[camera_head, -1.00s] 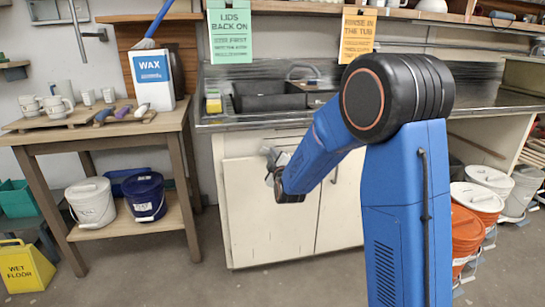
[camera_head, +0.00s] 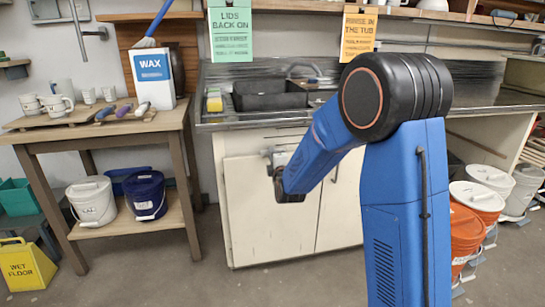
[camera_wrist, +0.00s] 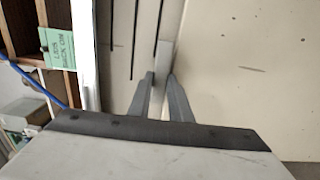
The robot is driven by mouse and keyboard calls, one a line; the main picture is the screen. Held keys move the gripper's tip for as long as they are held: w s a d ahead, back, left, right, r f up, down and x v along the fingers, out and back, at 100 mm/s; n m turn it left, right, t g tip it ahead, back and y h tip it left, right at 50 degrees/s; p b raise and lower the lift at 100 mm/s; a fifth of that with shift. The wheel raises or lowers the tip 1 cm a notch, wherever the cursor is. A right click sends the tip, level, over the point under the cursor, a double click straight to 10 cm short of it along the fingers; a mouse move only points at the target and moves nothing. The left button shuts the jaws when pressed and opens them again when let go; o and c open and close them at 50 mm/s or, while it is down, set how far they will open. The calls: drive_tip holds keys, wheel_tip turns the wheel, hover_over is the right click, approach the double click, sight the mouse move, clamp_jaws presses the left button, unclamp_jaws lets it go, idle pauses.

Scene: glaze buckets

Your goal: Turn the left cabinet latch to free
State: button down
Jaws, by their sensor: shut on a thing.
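The sink cabinet has a left door (camera_head: 262,215), cream white and closed, beside a right door (camera_head: 340,200). My gripper (camera_wrist: 160,78) is at the upper part of the cabinet front. In the wrist view its two grey fingers are close together, shut on a small pale grey piece, the left cabinet latch (camera_wrist: 165,52). The latch stands against the cream cabinet face. In the head view my gripper and arm cover most of the latch, so its angle is hard to tell there.
A steel counter with a black sink tub (camera_head: 268,95) lies above the cabinet. A wooden table (camera_head: 100,135) with cups and a wax container (camera_head: 153,78) stands left. Buckets (camera_head: 467,235) stand at the right. The floor before the cabinet is clear.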

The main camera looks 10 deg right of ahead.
drive_tip(key=shift+f, duration=0.1)
drive_tip(key=c, duration=1.6)
unclamp_jaws()
drive_tip(key=shift+s, duration=0.1)
drive_tip(key=s, duration=1.7)
drive_tip(key=shift+s, duration=0.15)
